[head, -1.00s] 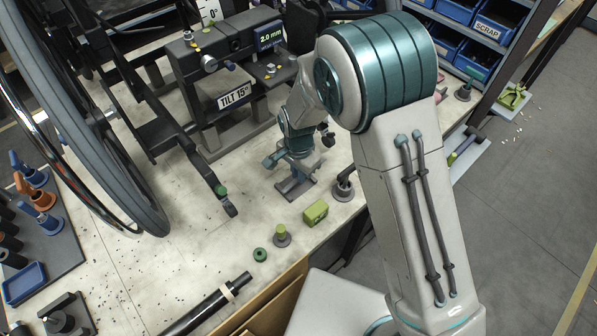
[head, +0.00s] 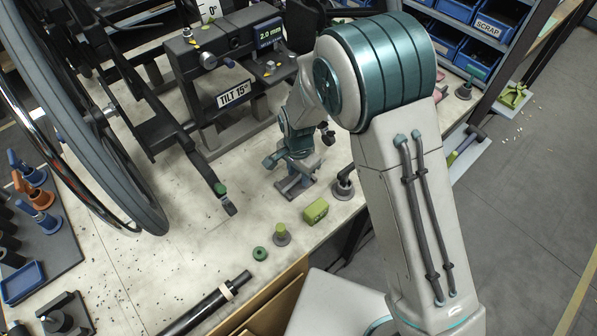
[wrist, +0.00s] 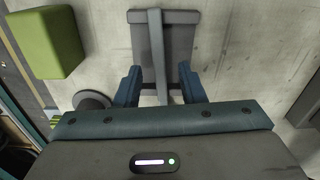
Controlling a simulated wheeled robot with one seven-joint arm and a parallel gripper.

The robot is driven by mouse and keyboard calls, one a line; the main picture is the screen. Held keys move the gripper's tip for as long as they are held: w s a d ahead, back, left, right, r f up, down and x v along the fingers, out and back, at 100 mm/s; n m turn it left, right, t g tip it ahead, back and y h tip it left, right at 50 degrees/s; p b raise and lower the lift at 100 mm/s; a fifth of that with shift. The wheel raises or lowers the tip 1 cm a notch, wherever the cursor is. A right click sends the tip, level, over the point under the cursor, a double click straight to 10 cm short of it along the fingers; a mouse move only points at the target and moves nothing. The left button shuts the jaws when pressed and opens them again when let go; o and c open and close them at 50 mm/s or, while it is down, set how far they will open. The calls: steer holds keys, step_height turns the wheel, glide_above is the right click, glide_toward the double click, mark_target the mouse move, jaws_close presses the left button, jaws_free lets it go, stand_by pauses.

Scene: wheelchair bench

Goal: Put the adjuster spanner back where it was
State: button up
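A slim grey bar (wrist: 155,50), seemingly the adjuster spanner, lies over a darker grey rest (wrist: 180,62) with a crosspiece at its far end, in the wrist view. My gripper (wrist: 160,88) is open, its two blue fingers standing on either side of the bar with a gap at each side. The bar's near end is hidden by my gripper body. In the head view my gripper (head: 297,168) is low over the grey rest (head: 296,188) on the bench; the spanner is hard to make out there.
A green block (head: 316,210), a green-topped knob (head: 281,235), a green ring (head: 260,253) and a dark post (head: 343,186) stand close by. The tilt fixture (head: 235,93) and wheelchair wheel (head: 140,190) are behind and left. A black tube (head: 207,306) lies at the front edge.

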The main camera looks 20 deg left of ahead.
steer(key=shift+r, duration=0.1)
step_height(320, 180, up, 14)
steer(key=b, duration=0.2)
steer(key=w+d+r+n, duration=0.1)
steer(key=d+r, duration=0.4)
steer(key=d, duration=0.6)
steer(key=s+d+r+n+t, duration=0.1)
steer(key=s+d+r, duration=0.1)
steer(key=s+d, duration=0.4)
steer(key=s+d+r+n+t, duration=0.1)
steer(key=s+d, duration=0.5)
steer(key=d, duration=1.1)
steer(key=shift+s+r+n+t, duration=0.2)
steer(key=shift+r+n+t, duration=0.2)
steer(key=shift+r+n, duration=0.3)
